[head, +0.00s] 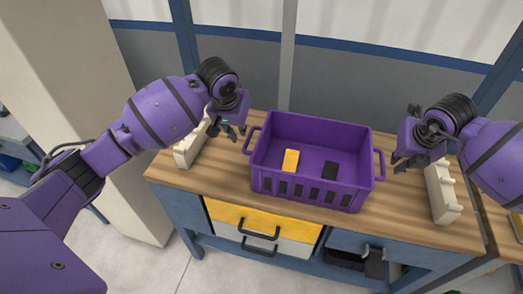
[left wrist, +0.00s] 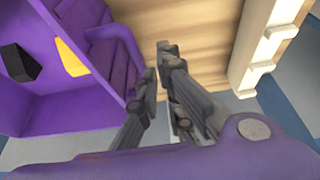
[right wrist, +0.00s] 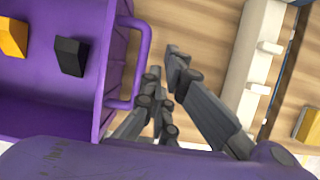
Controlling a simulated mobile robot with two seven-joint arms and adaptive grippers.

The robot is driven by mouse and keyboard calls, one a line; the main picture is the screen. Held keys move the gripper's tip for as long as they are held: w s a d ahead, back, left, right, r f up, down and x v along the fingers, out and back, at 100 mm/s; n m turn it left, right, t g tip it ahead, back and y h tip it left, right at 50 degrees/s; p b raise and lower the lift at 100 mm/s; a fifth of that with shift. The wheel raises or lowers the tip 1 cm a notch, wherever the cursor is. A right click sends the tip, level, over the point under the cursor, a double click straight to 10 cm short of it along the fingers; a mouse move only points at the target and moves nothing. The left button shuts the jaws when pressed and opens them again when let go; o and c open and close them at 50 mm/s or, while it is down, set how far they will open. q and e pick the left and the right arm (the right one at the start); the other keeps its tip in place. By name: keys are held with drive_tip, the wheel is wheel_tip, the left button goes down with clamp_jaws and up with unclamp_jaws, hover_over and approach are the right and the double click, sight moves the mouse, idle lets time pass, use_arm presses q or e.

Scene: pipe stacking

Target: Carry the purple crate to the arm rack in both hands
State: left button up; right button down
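The purple crate (head: 318,187) stands upright on the wooden bench, with a yellow block (head: 290,160) and a black block (head: 331,170) inside. My left gripper (head: 233,130) is open and empty above and left of the crate's left handle (head: 250,138). In the left wrist view the fingers (left wrist: 157,60) are beside that handle, with a narrow gap between the tips. My right gripper (head: 398,160) is open and empty just right of the right handle (head: 380,165). In the right wrist view its fingers (right wrist: 163,62) are beside the handle, apart from it. I cannot identify the arm rack.
Cream notched holders stand at the bench's left (head: 188,148) and right (head: 441,193). The bench (head: 225,185) has a yellow drawer (head: 262,221) below its front edge. A beige pillar (head: 110,120) rises at left. Bare wood lies around the crate.

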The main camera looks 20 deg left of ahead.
use_arm(q)
drive_tip(key=shift+o, duration=0.7)
drive_tip(key=shift+w+a, duration=0.1)
drive_tip(key=shift+a, duration=0.25)
use_arm(e)
drive_tip(key=shift+d, duration=0.35)
drive_tip(key=c, duration=2.1)
unclamp_jaws()
drive_tip(key=shift+d, duration=0.1)
use_arm(q)
drive_tip(key=shift+r, duration=0.15)
drive_tip(key=v, duration=1.1)
drive_tip(key=shift+r, duration=0.35)
use_arm(e)
drive_tip(key=v, duration=1.2)
